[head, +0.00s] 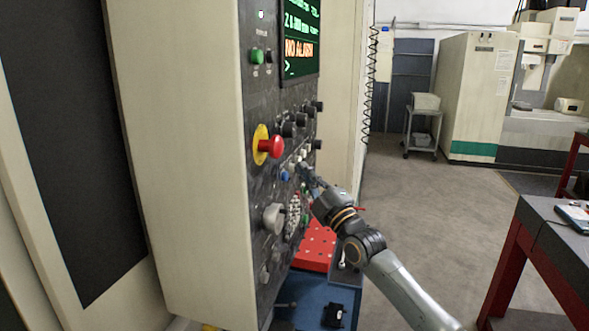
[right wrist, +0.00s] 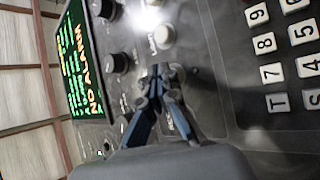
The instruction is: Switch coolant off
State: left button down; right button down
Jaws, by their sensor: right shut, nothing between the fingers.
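The control panel (head: 262,200) of the machine faces right in the head view, with rows of knobs, buttons and keys. I cannot read which control is for coolant. My right gripper (head: 307,170) is at the panel face, near a row of small pale buttons. In the right wrist view its fingers (right wrist: 162,72) are shut and empty, with the tips close to the panel. A round whitish button (right wrist: 163,37) shows just beyond the tips. The fingers hide part of the panel beneath them, and I cannot tell whether they touch it. My left gripper is out of view.
A red emergency stop (head: 269,146) sticks out left of my right gripper. Dark knobs (right wrist: 118,63) and lettered keys (right wrist: 271,73) flank the fingers in the wrist view. The screen (head: 300,38) reads NO ALARM. A red-legged table (head: 520,240) stands right; the floor between is clear.

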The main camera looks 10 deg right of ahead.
jog(key=shift+s+d, duration=0.25)
jog(key=shift+d, duration=0.3)
jog(key=shift+d, duration=0.1)
jog(key=d, duration=0.1)
jog(key=s+d, duration=0.1)
jog(key=d, duration=0.1)
jog(key=s+d, duration=0.1)
jog(key=shift+d+b, duration=0.2)
jog(key=shift+b, duration=0.1)
jog(key=shift+f, duration=0.1)
